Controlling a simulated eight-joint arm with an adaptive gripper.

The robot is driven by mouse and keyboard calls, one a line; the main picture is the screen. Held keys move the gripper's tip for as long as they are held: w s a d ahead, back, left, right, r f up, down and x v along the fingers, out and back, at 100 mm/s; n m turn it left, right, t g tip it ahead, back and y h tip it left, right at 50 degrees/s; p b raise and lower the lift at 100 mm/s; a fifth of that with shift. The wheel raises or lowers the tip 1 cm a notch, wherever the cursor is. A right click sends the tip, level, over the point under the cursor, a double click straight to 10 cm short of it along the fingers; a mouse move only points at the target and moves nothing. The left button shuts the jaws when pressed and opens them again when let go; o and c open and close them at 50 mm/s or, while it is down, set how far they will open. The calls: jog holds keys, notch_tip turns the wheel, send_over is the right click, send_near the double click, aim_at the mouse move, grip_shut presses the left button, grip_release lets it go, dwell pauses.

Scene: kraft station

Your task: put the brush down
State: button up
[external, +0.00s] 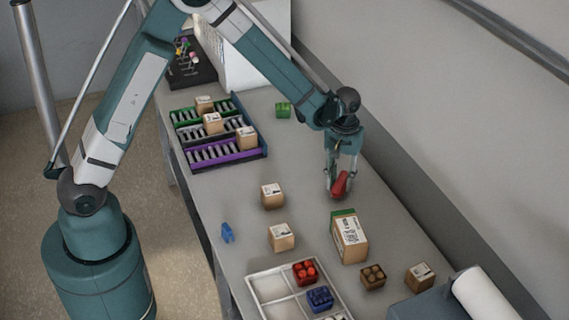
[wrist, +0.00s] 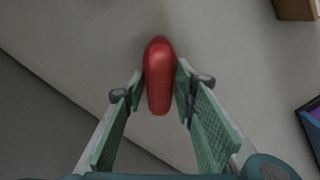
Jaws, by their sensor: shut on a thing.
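The brush shows as a red, rounded, elongated body (wrist: 159,75) between my fingers in the wrist view. In the external view the red brush (external: 341,184) is at the tip of my gripper (external: 339,180), toward the wall side of the table. My gripper is shut on it, with a green pad on each side in the wrist view (wrist: 159,88). The brush is at or just above the grey tabletop; I cannot tell if it touches. No bristles are visible.
A tall carton (external: 349,238) and small boxes (external: 272,195) stand nearer the camera. A rack (external: 228,153) and a green brick (external: 283,110) are farther back. Table around my gripper is clear.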

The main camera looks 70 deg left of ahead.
aim_at(341, 178)
jog(key=shift+f, duration=0.1)
jog(key=o, duration=0.5)
jog(key=shift+f, duration=0.1)
jog(key=o, duration=0.5)
jog(key=shift+c, duration=0.2)
jog(key=shift+r, duration=0.2)
notch_tip(341, 178, up, 12)
jog(key=shift+r, duration=0.1)
dwell(0.4)
